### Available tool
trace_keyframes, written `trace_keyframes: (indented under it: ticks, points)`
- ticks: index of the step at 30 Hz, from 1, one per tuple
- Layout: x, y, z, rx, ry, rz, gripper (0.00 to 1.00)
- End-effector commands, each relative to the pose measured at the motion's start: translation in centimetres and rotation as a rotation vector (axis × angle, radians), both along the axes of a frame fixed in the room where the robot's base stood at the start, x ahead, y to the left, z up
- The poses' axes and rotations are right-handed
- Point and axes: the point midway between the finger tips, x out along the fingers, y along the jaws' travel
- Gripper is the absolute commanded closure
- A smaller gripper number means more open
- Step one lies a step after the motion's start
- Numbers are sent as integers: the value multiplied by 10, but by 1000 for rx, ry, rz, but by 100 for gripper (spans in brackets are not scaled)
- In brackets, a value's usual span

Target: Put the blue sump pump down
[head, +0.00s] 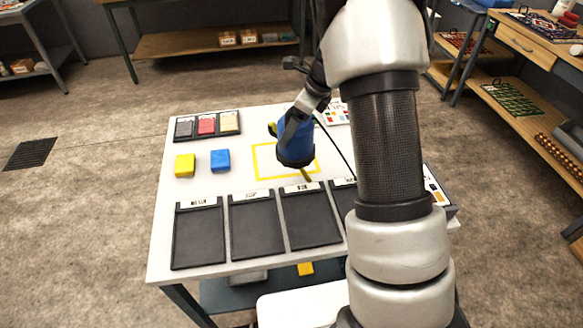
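The blue sump pump (296,142) has a blue body and a dark base, and it is tilted a little. It shows over the yellow-outlined rectangle (262,178) on the white table. My gripper (292,126) comes down from the upper right and is shut on the pump's upper part. Its fingers are partly hidden against the pump. The pump appears to be held above the tabletop, but the exact gap is hard to tell. A thin dark cable (343,155) runs down beside it.
Black trays (256,228) line the table's front edge; my arm hides part of the right side. A yellow block (185,165) and a blue block (220,161) stand left of the outline. A dark holder with grey, red and yellow pieces (207,124) is at back left.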

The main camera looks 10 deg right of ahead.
Motion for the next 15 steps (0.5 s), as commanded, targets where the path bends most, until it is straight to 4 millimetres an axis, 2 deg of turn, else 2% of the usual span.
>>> trace_keyframes:
  ticks: [6,15]
  points:
    - [19,-6,-1,1,-6,-274,84]
    - [27,-11,-7,2,-3,-401,84]
